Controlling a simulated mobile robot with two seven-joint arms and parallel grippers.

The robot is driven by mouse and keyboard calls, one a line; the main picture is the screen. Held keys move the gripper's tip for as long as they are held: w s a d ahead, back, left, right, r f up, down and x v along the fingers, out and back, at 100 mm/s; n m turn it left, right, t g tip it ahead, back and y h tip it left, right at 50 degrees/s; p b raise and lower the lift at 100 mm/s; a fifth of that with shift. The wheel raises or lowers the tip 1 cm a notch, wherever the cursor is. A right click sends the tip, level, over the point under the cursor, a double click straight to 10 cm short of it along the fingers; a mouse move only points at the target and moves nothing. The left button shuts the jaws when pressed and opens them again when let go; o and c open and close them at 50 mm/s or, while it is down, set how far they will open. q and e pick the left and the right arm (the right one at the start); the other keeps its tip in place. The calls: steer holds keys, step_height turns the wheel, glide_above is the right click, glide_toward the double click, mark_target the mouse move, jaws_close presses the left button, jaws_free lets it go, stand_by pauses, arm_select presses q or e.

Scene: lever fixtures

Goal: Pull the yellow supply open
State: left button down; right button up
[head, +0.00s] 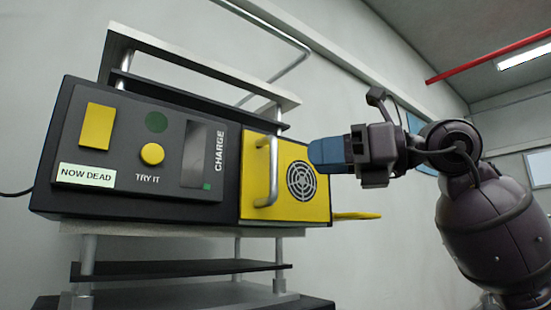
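The yellow supply (318,208) is a yellow panel with a round black-and-white vent grille (303,181). It sits at the right end of a dark box and looks flush with the front. A silver vertical bar handle (273,172) stands on its left part. My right gripper (316,152), with blue fingers, points left near the panel's upper right edge, to the right of the handle and apart from it. The fingers overlap in this view, so their gap is hidden. My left gripper is not in view.
The dark box (65,135) carries a yellow button (152,154), a yellow plate (97,126), and "NOW DEAD", "TRY IT" and "CHARGE" labels. It stands on a metal rack shelf (150,229). A flat yellow piece (357,215) sticks out behind the box at right. A red pipe (490,55) runs overhead.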

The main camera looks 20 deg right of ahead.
mark_target(274, 190)
steer(key=p+x, duration=0.1)
steer(key=x, duration=0.7)
steer(key=shift+a+r, duration=0.1)
steer(key=shift+s, duration=0.1)
jaws_close()
